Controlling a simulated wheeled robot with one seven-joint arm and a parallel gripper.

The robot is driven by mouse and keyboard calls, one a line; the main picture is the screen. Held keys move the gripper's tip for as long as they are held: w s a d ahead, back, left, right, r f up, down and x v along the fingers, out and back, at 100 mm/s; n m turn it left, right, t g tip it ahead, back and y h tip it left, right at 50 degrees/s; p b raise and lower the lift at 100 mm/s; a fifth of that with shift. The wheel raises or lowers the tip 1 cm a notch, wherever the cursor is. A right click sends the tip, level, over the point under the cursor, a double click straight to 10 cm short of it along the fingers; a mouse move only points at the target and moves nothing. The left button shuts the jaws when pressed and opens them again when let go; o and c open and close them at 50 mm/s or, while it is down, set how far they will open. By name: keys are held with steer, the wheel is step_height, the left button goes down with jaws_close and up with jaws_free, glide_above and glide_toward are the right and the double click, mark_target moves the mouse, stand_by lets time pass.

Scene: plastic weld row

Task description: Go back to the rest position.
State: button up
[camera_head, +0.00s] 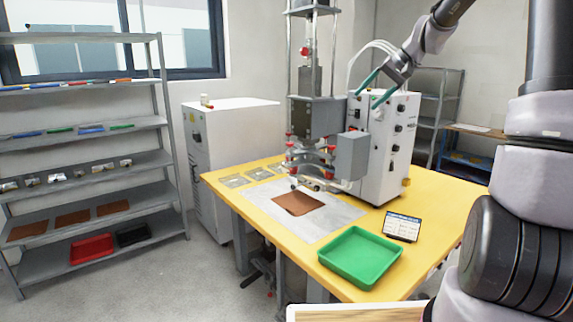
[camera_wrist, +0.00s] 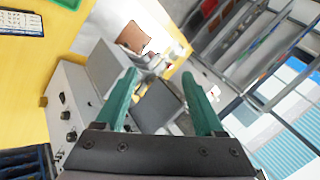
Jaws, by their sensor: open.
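My gripper (camera_head: 377,88) hangs in the air in the head view, in front of the top of the white control cabinet (camera_head: 391,150). Its two green fingers are spread apart with nothing between them. In the wrist view my gripper (camera_wrist: 172,98) also shows open and empty, with the welding machine beyond the fingers. The welding machine (camera_head: 317,118) stands on the yellow table (camera_head: 440,205). A brown sheet (camera_head: 298,203) lies on the grey plate (camera_head: 335,222) below the machine head; it also shows in the wrist view (camera_wrist: 133,37).
A green tray (camera_head: 360,257) sits empty at the table's front edge, beside a small display panel (camera_head: 402,227). Shelves (camera_head: 80,165) with parts and red and black trays stand at the left. A white cabinet (camera_head: 235,150) stands behind the table. Another rack (camera_head: 436,110) is at the back right.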

steer(key=s+r+m+t+h, duration=0.1)
steer(key=s+h, duration=0.3)
steer(key=s, duration=2.9)
steer(key=shift+s+a+r+m+t+h, duration=0.25)
steer(key=shift+a+r+m+t+h, duration=0.05)
steer(key=shift+a+t, duration=0.2)
